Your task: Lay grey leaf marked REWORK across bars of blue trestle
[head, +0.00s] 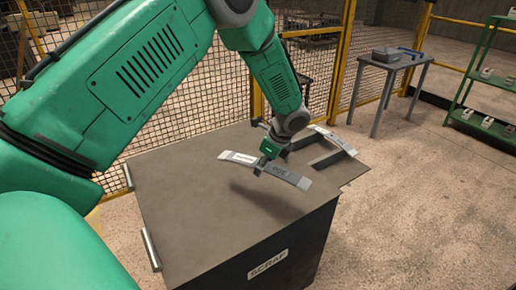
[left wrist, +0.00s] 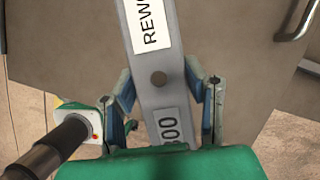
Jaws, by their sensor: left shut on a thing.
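The grey leaf (head: 292,178) is a long, slightly curved bar held above the lid of a dark cabinet. In the left wrist view the leaf (left wrist: 172,102) has a white label reading "REW", cut off by the frame's edge, a round hole, and a plate with digits ending in 00. My left gripper (head: 263,165) is shut on the leaf near its middle, with a finger on each side. A small blue frame (head: 410,52) on a grey table at the back right may be the blue trestle; its bars are too small to make out. My right gripper is not in view.
The cabinet (head: 185,215) is labelled SCRAP and has side handles. Another pale leaf (head: 333,140) lies at dark bars by its far right corner. The grey table (head: 374,61) also bears a grey block. Green shelves (head: 478,85) stand right; open floor lies between.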

